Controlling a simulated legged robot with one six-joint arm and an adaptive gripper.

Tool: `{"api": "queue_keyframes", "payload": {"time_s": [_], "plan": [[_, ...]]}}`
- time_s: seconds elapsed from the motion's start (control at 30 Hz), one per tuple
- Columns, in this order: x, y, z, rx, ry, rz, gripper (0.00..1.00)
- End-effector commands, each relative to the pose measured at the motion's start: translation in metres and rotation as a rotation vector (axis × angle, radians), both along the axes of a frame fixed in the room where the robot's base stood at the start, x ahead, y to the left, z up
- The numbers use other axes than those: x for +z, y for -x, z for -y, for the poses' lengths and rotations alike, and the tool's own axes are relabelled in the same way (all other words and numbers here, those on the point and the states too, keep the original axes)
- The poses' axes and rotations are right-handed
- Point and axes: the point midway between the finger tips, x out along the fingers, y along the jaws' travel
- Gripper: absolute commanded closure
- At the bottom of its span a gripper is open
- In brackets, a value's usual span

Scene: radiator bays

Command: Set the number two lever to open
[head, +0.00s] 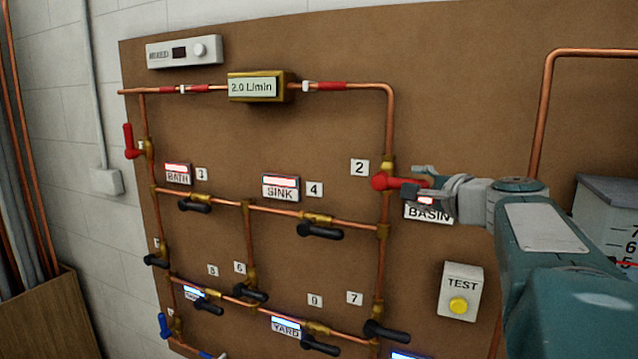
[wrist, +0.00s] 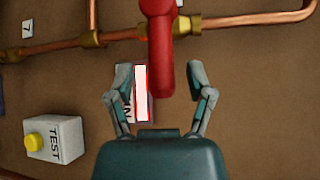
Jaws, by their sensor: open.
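The number two lever (head: 384,182) is red and sits on a vertical copper pipe, just below the white "2" tag (head: 360,167). Its handle sticks out to the right, across the pipe. My gripper (head: 428,183) is at the handle's right end, in front of the BASIN label (head: 428,213), and partly hides both. In the wrist view, the red handle (wrist: 160,50) reaches between the two spread fingers of my gripper (wrist: 159,72). A gap shows on each side of it, and I see no finger pressing on it.
A flow meter (head: 253,87) reads 2.0 L/min. Black levers, such as the one near SINK (head: 320,231), sit lower left. A TEST box (head: 461,291) with a yellow button is below my gripper. A grey tank (head: 610,215) stands at the right. Bare board lies above my gripper.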

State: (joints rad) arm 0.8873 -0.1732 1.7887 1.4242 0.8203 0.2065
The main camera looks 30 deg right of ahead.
Motion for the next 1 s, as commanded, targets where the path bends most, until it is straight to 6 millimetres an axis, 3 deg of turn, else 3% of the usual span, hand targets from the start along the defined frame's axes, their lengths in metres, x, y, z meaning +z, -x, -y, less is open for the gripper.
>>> {"api": "queue_keyframes", "payload": {"time_s": [0.2,0.47,0.5,0.63,0.67,1.0], "plan": [[-0.004,-0.021,0.004,0.0,-0.002,0.0,0.32],[-0.004,-0.023,0.004,-0.001,-0.002,-0.001,0.32],[-0.004,-0.023,0.004,-0.001,-0.001,-0.001,0.36],[-0.004,-0.023,0.004,-0.001,-0.001,-0.001,0.94],[-0.004,-0.023,0.004,-0.001,-0.001,-0.001,1.0],[-0.004,-0.023,0.002,0.004,0.009,-0.012,1.0]]}}
